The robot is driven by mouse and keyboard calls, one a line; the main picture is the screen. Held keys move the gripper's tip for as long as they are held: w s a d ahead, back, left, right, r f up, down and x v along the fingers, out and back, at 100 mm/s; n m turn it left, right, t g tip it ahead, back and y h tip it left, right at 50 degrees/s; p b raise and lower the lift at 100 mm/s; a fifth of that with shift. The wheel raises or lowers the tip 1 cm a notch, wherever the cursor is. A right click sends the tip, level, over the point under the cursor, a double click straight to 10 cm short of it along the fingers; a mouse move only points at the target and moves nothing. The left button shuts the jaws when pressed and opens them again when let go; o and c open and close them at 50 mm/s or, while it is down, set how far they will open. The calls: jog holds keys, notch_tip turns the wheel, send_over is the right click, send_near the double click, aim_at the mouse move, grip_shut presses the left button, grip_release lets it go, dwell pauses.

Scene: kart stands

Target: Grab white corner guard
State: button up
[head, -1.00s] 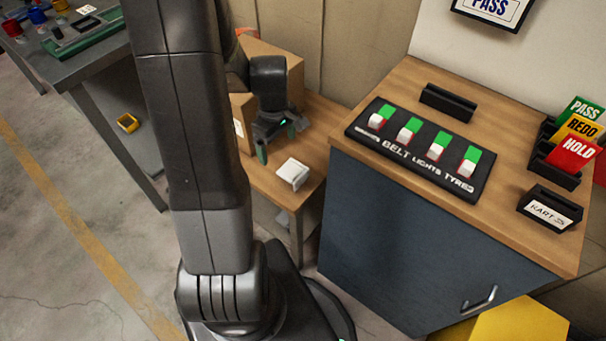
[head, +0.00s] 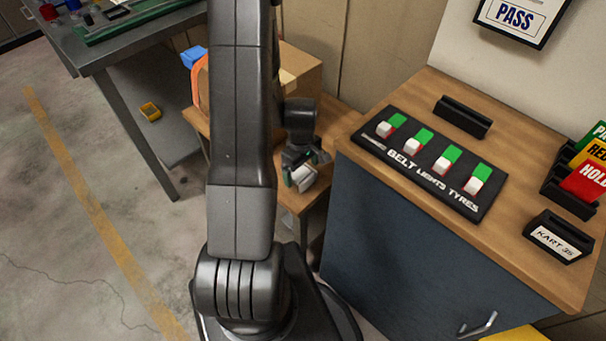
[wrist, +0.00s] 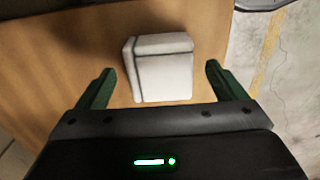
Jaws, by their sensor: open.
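The white corner guard (wrist: 165,78) lies on the low wooden table in the wrist view, between and just beyond the tips of my gripper. It also shows in the head view (head: 303,176), partly hidden by the gripper. My gripper (wrist: 160,85) is open, with one green finger to the left of the guard and one to the right. Gaps show between the guard and both fingers. In the head view my gripper (head: 301,168) is low over the table, at the guard.
The low wooden table (wrist: 65,75) is bare around the guard. A cardboard box (head: 300,75) stands at its back. A taller cabinet (head: 390,230) with a switch board (head: 425,160) rises close on the right. A grey workbench (head: 140,50) is at the left.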

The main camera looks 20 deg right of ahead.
jog(key=shift+f, duration=0.3)
jog(key=shift+c, duration=0.2)
jog(key=c, duration=1)
jog(key=shift+r, duration=0.15)
